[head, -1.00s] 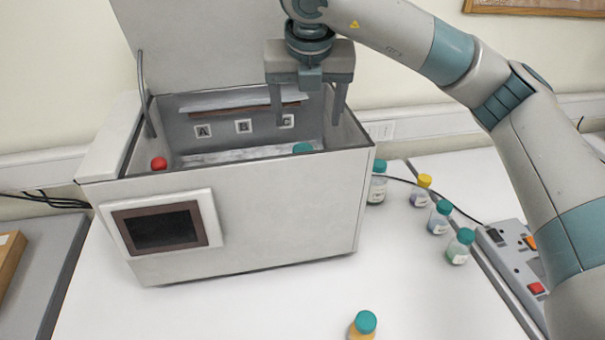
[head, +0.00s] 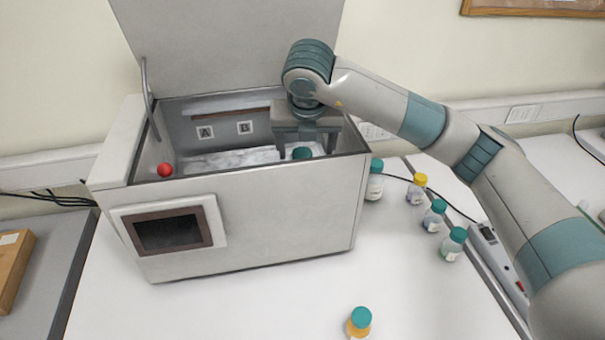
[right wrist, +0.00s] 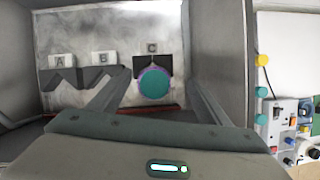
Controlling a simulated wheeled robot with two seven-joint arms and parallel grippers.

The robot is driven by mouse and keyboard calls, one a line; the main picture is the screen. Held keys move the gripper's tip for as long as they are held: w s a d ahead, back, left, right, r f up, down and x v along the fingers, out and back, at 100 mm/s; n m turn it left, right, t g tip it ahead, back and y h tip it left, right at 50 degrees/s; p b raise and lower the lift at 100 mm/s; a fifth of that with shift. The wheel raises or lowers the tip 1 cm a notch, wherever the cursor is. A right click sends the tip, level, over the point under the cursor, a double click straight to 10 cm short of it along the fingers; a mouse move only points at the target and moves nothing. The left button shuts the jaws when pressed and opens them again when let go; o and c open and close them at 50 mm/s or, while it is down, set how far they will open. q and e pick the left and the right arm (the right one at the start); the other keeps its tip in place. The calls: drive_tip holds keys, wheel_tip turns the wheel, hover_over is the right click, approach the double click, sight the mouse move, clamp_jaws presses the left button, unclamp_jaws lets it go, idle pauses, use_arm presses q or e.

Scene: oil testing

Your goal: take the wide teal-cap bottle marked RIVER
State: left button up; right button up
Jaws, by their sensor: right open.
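A teal cap (head: 302,153) shows inside the open box, at the slot marked C, and from above in the right wrist view (right wrist: 153,84). The bottle's body is mostly hidden, and I cannot read a RIVER mark on it. My right gripper (head: 305,150) is open and reaches down into the box, with its fingers on either side of the cap. In the right wrist view my right gripper (right wrist: 160,80) has the cap between its open fingers, with gaps on both sides. My left gripper is not in view.
The grey box (head: 270,215) has walls around my gripper and a raised lid (head: 225,50). A red knob (head: 165,170) is at its left. Outside, right, stand teal-cap bottles (head: 435,216) and a yellow-cap bottle (head: 416,188). An orange, teal-capped bottle (head: 360,322) stands in front.

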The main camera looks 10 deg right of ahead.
idle(0.3)
drive_tip(key=p, duration=0.1)
drive_tip(key=f, duration=0.1)
drive_tip(key=p, duration=0.1)
drive_tip(key=shift+w+a+f+p, duration=0.25)
drive_tip(key=shift+w+f+p, duration=0.1)
drive_tip(key=shift+f, duration=0.05)
drive_tip(key=shift+p+x, duration=0.65)
drive_tip(key=shift+x, duration=1.05)
drive_tip(key=shift+a, duration=0.1)
drive_tip(key=shift+c, duration=0.3)
drive_tip(key=c, duration=1.3)
